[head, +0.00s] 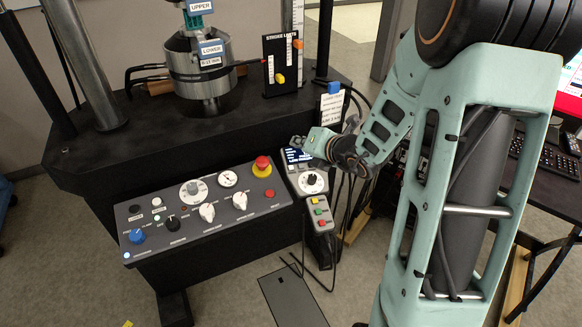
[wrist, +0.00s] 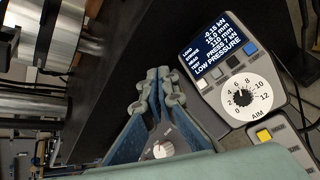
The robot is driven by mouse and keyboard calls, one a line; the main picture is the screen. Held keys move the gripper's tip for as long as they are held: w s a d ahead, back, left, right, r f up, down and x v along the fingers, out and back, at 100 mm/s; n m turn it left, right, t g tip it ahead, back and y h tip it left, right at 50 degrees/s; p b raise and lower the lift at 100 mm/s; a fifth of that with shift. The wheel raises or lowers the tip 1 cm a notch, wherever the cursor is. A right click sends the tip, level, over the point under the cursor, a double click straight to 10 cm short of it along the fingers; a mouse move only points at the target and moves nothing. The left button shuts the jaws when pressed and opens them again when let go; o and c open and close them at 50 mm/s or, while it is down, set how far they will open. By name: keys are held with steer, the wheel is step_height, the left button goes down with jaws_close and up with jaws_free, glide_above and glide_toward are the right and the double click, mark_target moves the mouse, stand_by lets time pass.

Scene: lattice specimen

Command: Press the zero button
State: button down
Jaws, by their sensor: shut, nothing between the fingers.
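The control unit (head: 305,181) stands right of the main panel in the head view, with a dark screen on top and a dial. In the wrist view its lit screen (wrist: 216,42) reads load, stroke and "LOW PRESSURE". Below the screen is a row of small buttons: a whitish one (wrist: 203,83), a grey one (wrist: 217,74), a dark one (wrist: 233,62) and a blue one (wrist: 250,46). Their labels are too small to read, so I cannot tell which is zero. My gripper (wrist: 160,76) is shut and empty, beside the unit's screen edge, apart from the buttons. In the head view my gripper (head: 298,142) partly covers the unit's top.
The main panel (head: 200,212) carries knobs, a gauge and a red emergency stop (head: 262,164). A pendant (head: 320,213) with red, green and yellow buttons sits below the dial (head: 312,182). Cables hang to the right. The steel cylinder (head: 198,62) stands behind.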

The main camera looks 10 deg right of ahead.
steer(key=b, duration=0.7)
glide_toward(287, 162)
steer(key=shift+w+r+x, duration=0.1)
steer(key=shift+r+x, duration=0.05)
steer(key=shift+x, duration=0.6)
steer(key=shift+w+r+x, duration=0.1)
steer(key=shift+r+x, duration=0.05)
steer(key=shift+x, duration=0.65)
steer(key=shift+w+r+x, duration=0.1)
steer(key=shift+r+x, duration=0.05)
steer(key=shift+x, duration=0.6)
steer(key=shift+f, duration=0.1)
steer(key=shift+f+b, duration=0.3)
steer(key=shift+b, duration=0.3)
steer(key=shift+w+a+f+b, duration=0.1)
steer(key=shift+f+b, duration=0.3)
steer(key=shift+r+p, duration=0.6)
steer(key=shift+r, duration=0.2)
steer(key=r+p, duration=0.1)
steer(key=s+r+p, duration=0.1)
steer(key=r, duration=0.1)
steer(key=r+p, duration=0.2)
steer(key=shift+s+d, duration=0.25)
steer(key=shift+s, duration=0.1)
